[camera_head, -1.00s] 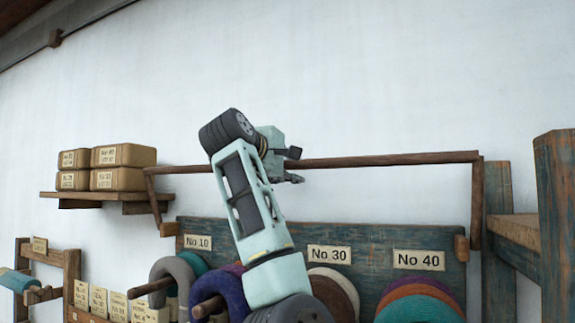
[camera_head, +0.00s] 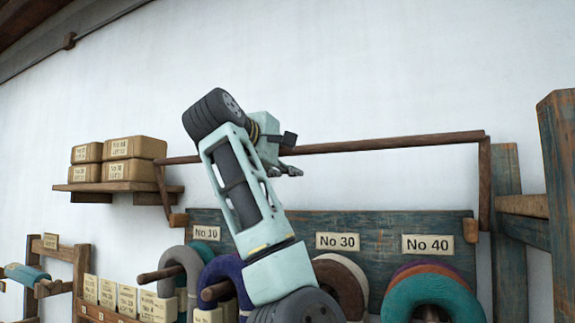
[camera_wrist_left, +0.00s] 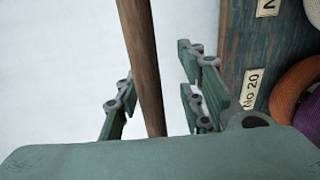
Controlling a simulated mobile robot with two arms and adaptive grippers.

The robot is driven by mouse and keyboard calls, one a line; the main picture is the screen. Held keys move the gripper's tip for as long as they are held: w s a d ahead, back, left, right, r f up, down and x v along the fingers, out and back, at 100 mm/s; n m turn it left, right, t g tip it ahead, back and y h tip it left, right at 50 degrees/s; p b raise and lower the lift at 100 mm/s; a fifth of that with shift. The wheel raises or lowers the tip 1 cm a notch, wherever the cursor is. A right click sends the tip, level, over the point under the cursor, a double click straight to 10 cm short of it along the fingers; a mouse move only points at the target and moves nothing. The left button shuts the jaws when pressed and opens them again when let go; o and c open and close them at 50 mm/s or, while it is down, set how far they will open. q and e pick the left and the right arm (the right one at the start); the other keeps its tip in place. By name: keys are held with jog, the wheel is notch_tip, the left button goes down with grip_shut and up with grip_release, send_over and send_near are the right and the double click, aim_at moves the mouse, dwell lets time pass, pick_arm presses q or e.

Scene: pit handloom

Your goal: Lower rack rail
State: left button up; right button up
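The rack rail (camera_head: 400,143) is a long, thin brown wooden bar. It is held up in front of the white wall by a side arm at each end, above the blue-green rack board (camera_head: 375,222). My left gripper (camera_head: 288,170) is at the middle of the rail, just below it in the head view. In the left wrist view the rail (camera_wrist_left: 142,60) runs between the two spread fingers of the left gripper (camera_wrist_left: 158,100), with a gap on the right side. The palm hides the rail's near part. My right gripper is not in view.
Yarn hanks (camera_head: 435,295) hang on pegs below the numbered labels. A shelf (camera_head: 92,187) with wrapped packets (camera_head: 135,147) is at the left. A wooden post (camera_head: 562,170) stands at the right. The wall above the rail is clear.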

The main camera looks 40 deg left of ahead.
pick_arm(q)
jog(key=s+b, duration=0.1)
jog(key=s+d+f, duration=0.1)
jog(key=shift+s+b, duration=0.3)
jog(key=shift+b, duration=0.05)
jog(key=shift+a, duration=0.1)
